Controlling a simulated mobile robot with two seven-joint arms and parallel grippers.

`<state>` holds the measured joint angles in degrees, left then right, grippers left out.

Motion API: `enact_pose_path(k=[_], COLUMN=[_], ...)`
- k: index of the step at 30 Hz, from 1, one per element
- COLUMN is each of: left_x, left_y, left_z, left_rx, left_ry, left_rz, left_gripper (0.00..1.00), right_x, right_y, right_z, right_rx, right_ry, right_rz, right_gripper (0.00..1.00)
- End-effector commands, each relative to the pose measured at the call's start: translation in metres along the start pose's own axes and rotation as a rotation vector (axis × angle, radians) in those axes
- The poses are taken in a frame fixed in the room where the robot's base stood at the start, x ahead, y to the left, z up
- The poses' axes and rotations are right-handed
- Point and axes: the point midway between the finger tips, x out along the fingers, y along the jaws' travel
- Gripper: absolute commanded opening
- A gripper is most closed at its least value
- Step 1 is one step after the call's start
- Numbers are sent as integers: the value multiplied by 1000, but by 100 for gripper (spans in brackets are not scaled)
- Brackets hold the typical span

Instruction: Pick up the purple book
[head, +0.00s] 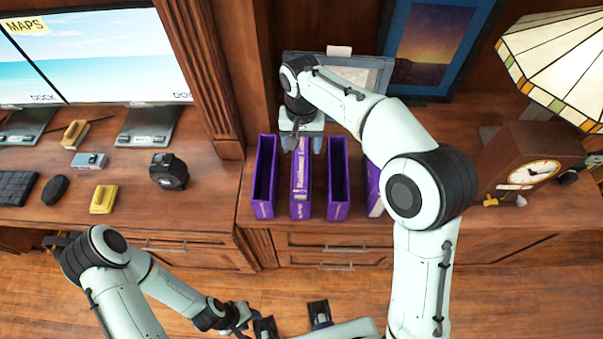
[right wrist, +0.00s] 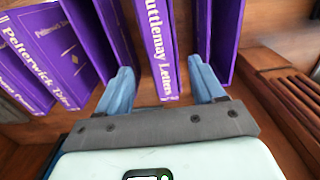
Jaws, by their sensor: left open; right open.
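A purple book (head: 300,178) with white spine lettering stands upright on the wooden desk, in a row of purple volumes and holders. In the right wrist view its spine (right wrist: 160,45), lettered "uttlemay Letters", runs between my two fingers. My right gripper (head: 303,141) is above the far end of this book, open, with one finger on each side; it also shows in the right wrist view (right wrist: 163,90). I cannot tell whether either finger touches it. My left gripper (head: 240,318) is low at the bottom of the head view, away from the books, open and partly unclear.
Purple holders flank the book on the left (head: 263,178) and right (head: 338,180), with narrow gaps. Another purple volume (head: 374,190) is partly behind my right arm. A picture frame (head: 375,75) stands behind. A clock (head: 530,165) and lamp (head: 555,55) are at right.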

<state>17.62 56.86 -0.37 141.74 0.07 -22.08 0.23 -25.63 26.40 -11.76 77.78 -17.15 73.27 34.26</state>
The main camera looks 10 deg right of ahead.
Motion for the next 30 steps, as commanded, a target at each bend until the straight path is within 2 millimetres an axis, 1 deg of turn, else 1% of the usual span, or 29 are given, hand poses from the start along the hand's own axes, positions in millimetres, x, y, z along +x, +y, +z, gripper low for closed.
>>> enact_pose_path(k=[1,5,12,15,18,23,26,27,29,30], left_x=[1,2,7,8,8,8,8,8,8,8], left_y=[0,-1,-3,-3,-3,-3,-3,-3,-3,-3], left_z=[0,0,1,1,1,1,1,1,1,1], left_rx=[0,0,0,-1,-1,-1,-1,-1,-1,-1], left_ry=[0,0,-2,-2,-2,-2,-2,-2,-2,-2], left_rz=[0,0,-1,-1,-1,-1,-1,-1,-1,-1], left_gripper=[43,43,43,43,43,43,43,43,43,43], right_x=[5,12,47,56,59,59,58,58,58,58], right_y=[0,0,1,0,0,0,0,0,0,0], right_z=[0,1,4,4,3,3,3,3,3,3], right_rx=[0,0,0,0,-1,-1,-1,-1,-1,-1], right_ry=[-2,-1,-3,-1,0,0,0,0,0,0], right_rz=[1,1,2,1,0,-1,-1,-1,-1,-1], right_gripper=[68,68,68,68,68,68,39,26,6,0])
